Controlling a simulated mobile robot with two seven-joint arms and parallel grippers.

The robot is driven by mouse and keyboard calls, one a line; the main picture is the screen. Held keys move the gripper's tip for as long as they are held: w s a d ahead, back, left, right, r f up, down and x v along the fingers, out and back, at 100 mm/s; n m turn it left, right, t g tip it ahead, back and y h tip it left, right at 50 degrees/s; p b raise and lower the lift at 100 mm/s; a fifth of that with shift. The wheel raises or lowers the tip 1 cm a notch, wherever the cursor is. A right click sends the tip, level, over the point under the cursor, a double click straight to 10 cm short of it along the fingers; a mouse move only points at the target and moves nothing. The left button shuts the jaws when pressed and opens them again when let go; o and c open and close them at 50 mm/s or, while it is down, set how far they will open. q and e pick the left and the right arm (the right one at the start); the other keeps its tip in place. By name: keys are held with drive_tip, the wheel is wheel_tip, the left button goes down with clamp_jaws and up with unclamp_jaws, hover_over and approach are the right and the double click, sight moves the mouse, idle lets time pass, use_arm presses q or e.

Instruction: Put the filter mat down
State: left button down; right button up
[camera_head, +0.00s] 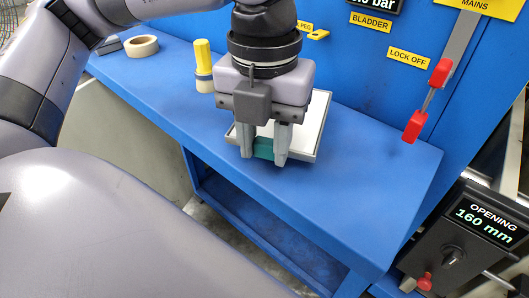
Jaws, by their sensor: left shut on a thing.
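My left gripper (263,154) points down over the blue bench, with its two fingers shut on a small teal piece (263,148), which I take to be the filter mat. Only a short strip of the teal piece shows between the fingers; the gripper body hides any part behind. Behind the fingers is a white square tray (309,127) with a grey rim, on the bench. The teal piece overlaps the tray's near edge in the picture; I cannot tell whether it touches it. My right gripper is not in view.
The blue bench (365,190) is clear to the right of the tray. A yellow-capped bottle (203,66) and a tape roll (141,46) stand to the left. A red-handled lever (428,100) is on the blue panel behind. A control box (470,235) reads "OPENING 160 mm".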

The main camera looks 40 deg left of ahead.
use_arm(q)
drive_tip(key=shift+f, duration=1.3)
drive_tip(key=shift+f+b, duration=0.25)
drive_tip(key=shift+b, duration=0.05)
drive_tip(key=c, duration=0.7)
unclamp_jaws()
drive_tip(key=shift+r, duration=0.1)
drive_tip(key=shift+c, duration=0.2)
wheel_tip(320, 180, up, 12)
drive_tip(key=p, duration=0.1)
drive_tip(key=shift+r, duration=0.15)
